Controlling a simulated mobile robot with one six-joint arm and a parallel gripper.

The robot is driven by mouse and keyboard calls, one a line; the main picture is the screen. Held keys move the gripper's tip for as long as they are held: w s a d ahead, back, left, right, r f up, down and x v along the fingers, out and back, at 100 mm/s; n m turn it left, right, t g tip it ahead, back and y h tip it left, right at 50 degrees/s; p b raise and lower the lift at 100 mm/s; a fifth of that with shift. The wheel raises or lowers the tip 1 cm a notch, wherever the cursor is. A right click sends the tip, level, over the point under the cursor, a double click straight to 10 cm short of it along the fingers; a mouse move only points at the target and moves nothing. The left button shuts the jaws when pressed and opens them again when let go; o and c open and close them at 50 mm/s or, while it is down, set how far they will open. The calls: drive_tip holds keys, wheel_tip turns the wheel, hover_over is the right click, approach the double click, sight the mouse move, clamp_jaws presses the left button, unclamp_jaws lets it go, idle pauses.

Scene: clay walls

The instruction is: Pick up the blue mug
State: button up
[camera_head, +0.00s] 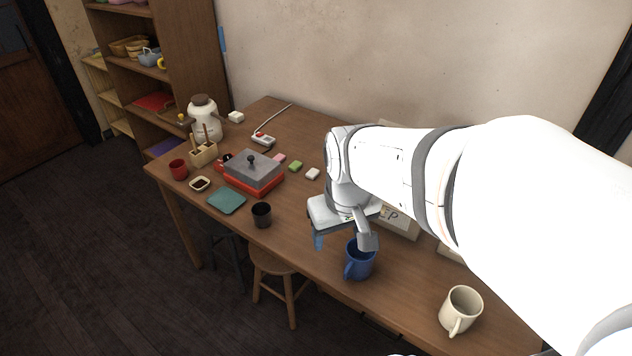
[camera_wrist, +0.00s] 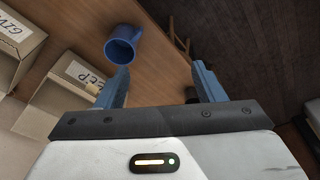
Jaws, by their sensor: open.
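The blue mug (camera_head: 359,262) stands upright near the front edge of the wooden table (camera_head: 408,285), its handle toward the front. It also shows in the wrist view (camera_wrist: 122,46), ahead of my gripper's left finger. My gripper (camera_head: 341,243) is open and empty, just above and beside the mug. In the head view one finger overlaps the mug's rim. In the wrist view the mug is not between the two fingers (camera_wrist: 164,84); whether the left finger touches it I cannot tell.
A cream mug (camera_head: 461,310) stands to the right, a dark cup (camera_head: 261,215) to the left. Boxes with lettering (camera_wrist: 69,92) stand behind the mug, one reading "EEP". A stool (camera_head: 277,275) stands by the table's front. A red box with a grey lid (camera_head: 253,174) is farther left.

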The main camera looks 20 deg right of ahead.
sight(361, 254)
drive_tip(key=o, duration=0.7)
drive_tip(key=w+d+f+b, duration=0.1)
drive_tip(key=w+d+f, duration=0.2)
drive_tip(key=f, duration=0.2)
drive_tip(key=w+d+f+n+g+b, duration=0.1)
drive_tip(key=w+d+f+b, duration=0.1)
drive_tip(key=f, duration=0.3)
drive_tip(key=w+d+f+g+b, duration=0.1)
drive_tip(key=w+d+f, duration=0.3)
drive_tip(key=f, duration=0.1)
drive_tip(key=shift+d+f+n, duration=0.15)
drive_tip(key=shift+d+n, duration=0.1)
drive_tip(key=shift+n, duration=0.15)
drive_tip(key=shift+c, duration=0.2)
drive_tip(key=shift+d+f+b, duration=0.25)
drive_tip(key=shift+f, duration=1.7)
drive_tip(key=shift+d+f+b, duration=0.2)
drive_tip(key=shift+f, duration=1.7)
